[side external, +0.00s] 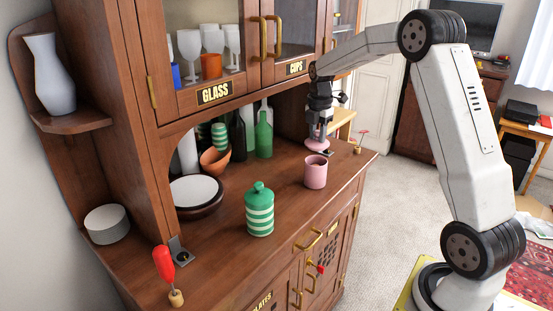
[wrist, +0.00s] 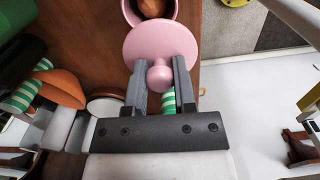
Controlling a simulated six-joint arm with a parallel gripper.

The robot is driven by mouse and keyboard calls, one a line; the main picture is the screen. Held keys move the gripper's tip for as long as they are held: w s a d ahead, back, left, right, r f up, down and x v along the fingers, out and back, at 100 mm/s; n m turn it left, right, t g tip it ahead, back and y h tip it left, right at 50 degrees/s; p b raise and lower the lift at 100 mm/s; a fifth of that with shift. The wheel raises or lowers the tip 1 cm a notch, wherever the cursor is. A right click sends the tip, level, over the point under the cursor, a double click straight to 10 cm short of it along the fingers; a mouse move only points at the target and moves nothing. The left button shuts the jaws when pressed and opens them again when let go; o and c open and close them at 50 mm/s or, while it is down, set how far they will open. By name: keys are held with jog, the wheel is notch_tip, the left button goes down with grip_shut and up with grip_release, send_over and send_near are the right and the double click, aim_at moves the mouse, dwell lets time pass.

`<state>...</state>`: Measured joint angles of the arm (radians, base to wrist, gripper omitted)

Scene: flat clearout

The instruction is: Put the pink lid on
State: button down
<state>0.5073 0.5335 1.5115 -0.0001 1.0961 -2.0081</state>
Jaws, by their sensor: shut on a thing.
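The pink lid (side external: 316,145) is a round disc with a knob. My gripper (side external: 319,132) is shut on its knob and holds it above the counter, behind the pink jar. In the wrist view the lid (wrist: 150,42) lies across the fingertips, with its knob (wrist: 160,76) between the fingers of my gripper (wrist: 161,66). The pink jar (side external: 316,174) stands upright and open on the counter. In the wrist view its rim (wrist: 128,14) shows at the top edge, beyond the lid and partly cut off. Something brown (wrist: 152,7) shows inside it.
A green-and-white striped lidded jar (side external: 260,212) stands left of the pink jar. Bottles (side external: 263,138), an orange bowl (side external: 214,160) and stacked plates (side external: 195,192) are in the alcove. The upper cabinet (side external: 205,50) overhangs the back. A red-handled tool (side external: 164,264) stands at front left.

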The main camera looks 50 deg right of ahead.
aim_at(318, 145)
jog(key=shift+w+d+m, duration=0.2)
jog(key=shift+w+d, duration=0.05)
jog(key=shift+d, duration=0.3)
jog(key=shift+w+d+m, duration=0.2)
jog(key=shift+d, duration=0.3)
jog(key=shift+f, duration=0.2)
jog(key=shift+f, duration=2.35)
jog(key=shift+f, duration=1)
jog(key=shift+c, duration=1.8)
grip_release()
jog(key=shift+r, duration=0.1)
jog(key=shift+r, duration=3.8)
jog(key=shift+a, duration=0.1)
